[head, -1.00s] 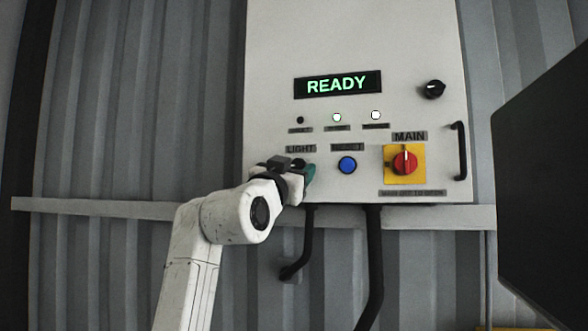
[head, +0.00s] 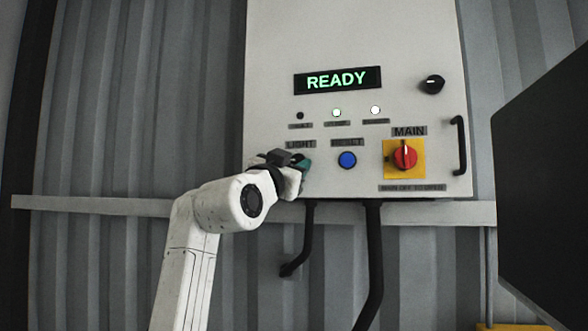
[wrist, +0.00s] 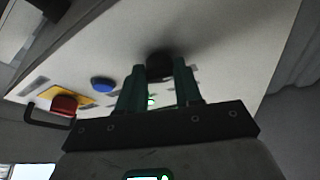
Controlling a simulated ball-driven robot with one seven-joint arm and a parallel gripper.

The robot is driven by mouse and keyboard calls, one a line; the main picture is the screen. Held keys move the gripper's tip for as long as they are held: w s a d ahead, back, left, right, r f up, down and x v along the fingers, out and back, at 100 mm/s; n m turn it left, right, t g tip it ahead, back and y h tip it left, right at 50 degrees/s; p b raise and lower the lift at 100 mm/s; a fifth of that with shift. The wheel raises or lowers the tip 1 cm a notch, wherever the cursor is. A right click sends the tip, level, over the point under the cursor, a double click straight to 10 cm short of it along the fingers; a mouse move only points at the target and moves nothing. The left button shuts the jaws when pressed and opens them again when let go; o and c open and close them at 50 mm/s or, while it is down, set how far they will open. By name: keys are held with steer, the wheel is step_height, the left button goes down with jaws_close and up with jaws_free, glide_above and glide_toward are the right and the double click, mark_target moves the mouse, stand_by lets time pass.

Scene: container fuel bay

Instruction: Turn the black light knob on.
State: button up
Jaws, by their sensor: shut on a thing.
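The black light knob (wrist: 160,63) sits on the white control panel, under the LIGHT label (head: 300,144). In the wrist view my gripper's green fingers (wrist: 160,80) stand on either side of the knob and are shut on it. In the head view my gripper (head: 303,165) is against the panel's lower left, and it hides the knob. I cannot tell which way the knob points.
To the right are a blue button (head: 347,160), a red MAIN switch (head: 405,157) on a yellow plate, and a black handle (head: 459,146). Black cables hang below the panel. A dark slab (head: 545,185) stands at right.

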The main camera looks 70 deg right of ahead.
steer(key=m+g+b, duration=0.1)
steer(key=m, duration=0.2)
steer(key=shift+w+m+y, duration=0.15)
steer(key=shift+m+y, duration=0.15)
steer(key=shift+y, duration=0.1)
steer(key=m, duration=0.1)
steer(key=m+g, duration=0.1)
steer(key=m+y, duration=0.1)
steer(key=shift+w+r+g, duration=0.1)
steer(key=shift+r+g, duration=0.15)
steer(key=shift+g, duration=0.05)
steer(key=m, duration=0.2)
steer(key=m+y+p, duration=0.1)
steer(key=m, duration=0.1)
steer(key=m+y, duration=0.1)
steer(key=m, duration=0.1)
steer(key=shift+w+a+r+g, duration=0.1)
steer(key=shift+r+g, duration=0.15)
steer(key=shift+g, duration=0.15)
steer(key=o, duration=1)
steer(key=shift+f, duration=0.1)
steer(key=shift+o, duration=0.2)
steer(key=r+b+v, duration=0.1)
steer(key=b+v, duration=0.1)
steer(key=v, duration=0.8)
steer(key=shift+w+a+f, duration=0.2)
steer(key=shift+a+f, duration=0.1)
steer(key=shift+a, duration=0.05)
